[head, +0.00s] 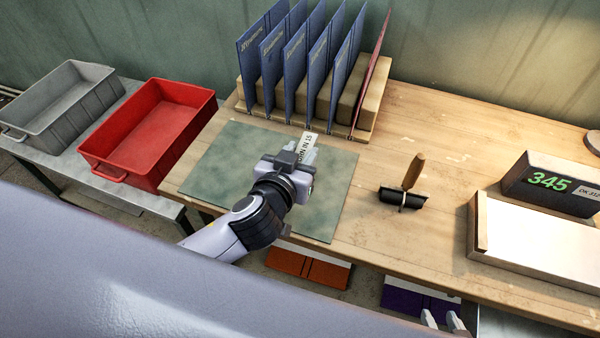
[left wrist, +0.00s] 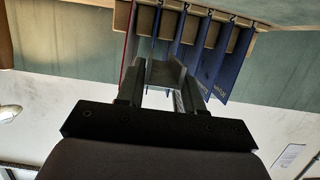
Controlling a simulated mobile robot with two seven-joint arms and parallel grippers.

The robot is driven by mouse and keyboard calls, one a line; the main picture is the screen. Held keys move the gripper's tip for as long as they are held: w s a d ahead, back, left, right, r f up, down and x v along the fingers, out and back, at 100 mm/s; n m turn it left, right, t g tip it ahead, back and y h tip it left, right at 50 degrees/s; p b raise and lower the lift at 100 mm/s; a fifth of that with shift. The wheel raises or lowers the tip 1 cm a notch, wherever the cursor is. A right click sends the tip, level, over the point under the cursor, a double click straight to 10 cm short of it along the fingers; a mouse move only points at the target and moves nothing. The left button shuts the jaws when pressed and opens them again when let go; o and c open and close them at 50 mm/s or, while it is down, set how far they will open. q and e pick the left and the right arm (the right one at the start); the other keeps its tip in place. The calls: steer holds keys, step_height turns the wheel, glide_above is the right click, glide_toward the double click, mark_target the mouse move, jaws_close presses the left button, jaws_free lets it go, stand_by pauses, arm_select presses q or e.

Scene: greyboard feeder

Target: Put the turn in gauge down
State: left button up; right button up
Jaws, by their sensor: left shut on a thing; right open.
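The turn in gauge (head: 305,145) is a small piece with a pale label reading partly "TURN IN 15". My left gripper (head: 298,160) is shut on it above the green mat (head: 225,158). The gripper hides part of the gauge, and I cannot tell whether it touches the mat. In the left wrist view a grey channel-shaped piece (left wrist: 165,73) sits between the fingers of my left gripper (left wrist: 155,90). My right gripper (head: 443,320) shows only its pale fingertips at the lower edge of the head view, open and apart from the gauge.
A wooden rack (head: 310,117) with several blue boards and one red board stands behind the mat. A black roller with a wooden handle (head: 412,175) lies right of the mat. Red (head: 150,130) and grey (head: 62,98) bins stand left.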

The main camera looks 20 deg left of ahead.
arm_select(q)
step_height(320, 180, up, 11)
steer(key=s+a+f, duration=0.4)
steer(key=s+a, duration=0.1)
steer(key=a, duration=0.2)
steer(key=shift+s+a+f+y, duration=0.15)
steer(key=shift+a+f+y, duration=0.15)
steer(key=shift+a+f, duration=0.05)
stand_by(0.5)
step_height(320, 180, up, 4)
glide_above(301, 158)
steer(key=shift+a+r, duration=0.1)
steer(key=shift+r, duration=0.1)
steer(key=shift+f, duration=0.1)
